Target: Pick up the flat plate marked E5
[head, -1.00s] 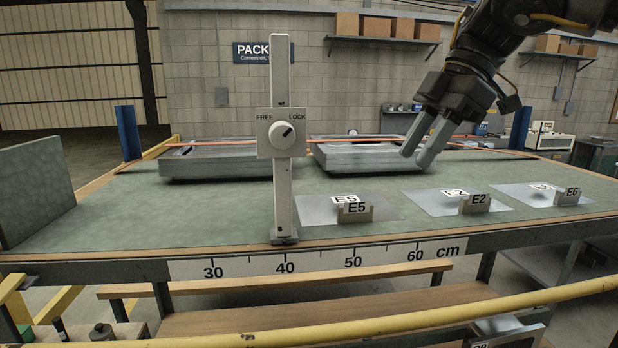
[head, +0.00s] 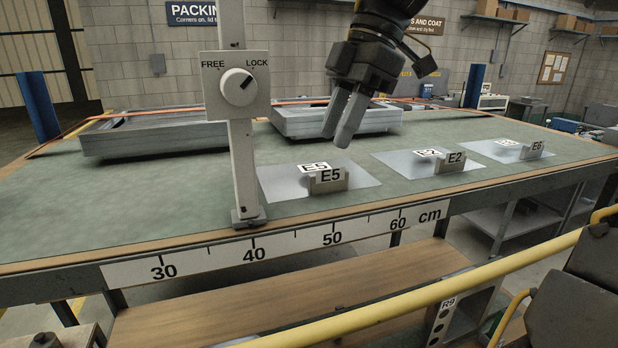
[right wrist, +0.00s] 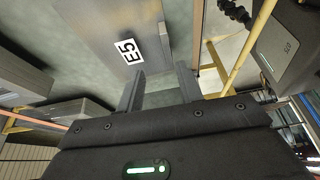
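The flat plate marked E5 (head: 279,187) is a thin grey sheet lying on the green bench top near its front edge. A white E5 label lies on it, and a small block marked E5 (head: 328,180) stands at its front. The plate also shows in the right wrist view (right wrist: 97,28), with its label near the fingers. My right gripper (head: 340,135) is above and behind the plate in the head view, pointing down. Its two fingers are apart and empty in the right wrist view (right wrist: 160,88). My left gripper is in neither view.
A pale post with a FREE/LOCK knob (head: 238,86) stands left of the E5 plate. Plates E2 (head: 405,161) and E6 (head: 490,150) lie to the right with their blocks. Two grey trays (head: 155,141) (head: 300,125) sit behind. A yellow rail (head: 420,300) crosses in front.

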